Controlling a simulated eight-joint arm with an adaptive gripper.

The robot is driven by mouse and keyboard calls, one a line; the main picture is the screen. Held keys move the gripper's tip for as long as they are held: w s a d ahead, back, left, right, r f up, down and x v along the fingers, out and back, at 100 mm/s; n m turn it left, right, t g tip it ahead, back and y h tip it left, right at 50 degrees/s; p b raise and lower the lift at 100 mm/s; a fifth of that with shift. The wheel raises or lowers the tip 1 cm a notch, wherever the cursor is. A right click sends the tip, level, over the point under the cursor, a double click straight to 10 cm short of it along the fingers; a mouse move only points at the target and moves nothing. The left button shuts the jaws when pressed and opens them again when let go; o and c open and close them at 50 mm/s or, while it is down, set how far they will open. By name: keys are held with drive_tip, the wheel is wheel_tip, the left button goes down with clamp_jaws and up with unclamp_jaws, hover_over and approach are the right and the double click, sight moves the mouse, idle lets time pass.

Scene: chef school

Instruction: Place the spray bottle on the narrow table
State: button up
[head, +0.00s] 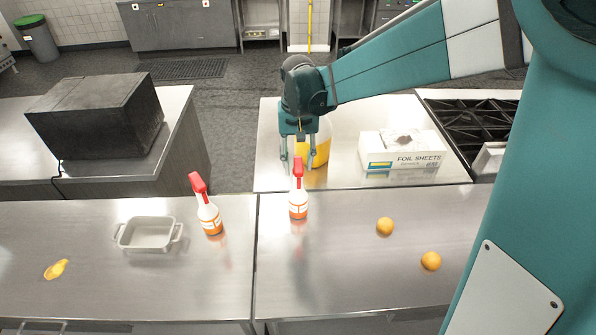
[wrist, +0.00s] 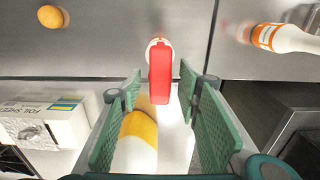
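A white spray bottle with an orange label and red trigger head (head: 298,203) stands upright near the back edge of the front steel counter. A second, similar spray bottle (head: 210,217) stands to its left. My gripper (head: 298,158) is open above and behind the first bottle. In the wrist view, the red head (wrist: 160,80) shows between the spread fingertips (wrist: 167,88), with gaps on both sides. The second bottle shows at upper right (wrist: 280,38). I cannot tell which surface is the narrow table; a steel table (head: 345,178) adjoins the counter behind.
A yellow-and-white container (head: 320,150) stands just behind my gripper, with a foil sheets box (head: 402,150) to its right. A white baking dish (head: 148,234), two orange fruits (head: 385,226) (head: 431,261) and a yellow item (head: 56,269) lie on the front counter. Its centre is clear.

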drive_tip(key=shift+r, duration=2.8)
drive_tip(key=shift+s+d+r, duration=0.3)
drive_tip(key=shift+s+d, duration=0.05)
drive_tip(key=shift+d, duration=0.05)
drive_tip(key=s+d+r+t, duration=0.3)
drive_tip(key=s+d+r, duration=0.2)
drive_tip(key=s+d, duration=0.5)
drive_tip(key=s+d+f+t, duration=0.1)
drive_tip(key=s+d+t, duration=0.1)
drive_tip(key=s, duration=0.5)
drive_tip(key=s+d+f+t, duration=0.1)
drive_tip(key=s+d+t, duration=0.1)
drive_tip(key=s+d, duration=0.3)
drive_tip(key=s, duration=0.3)
drive_tip(key=shift+s, duration=0.2)
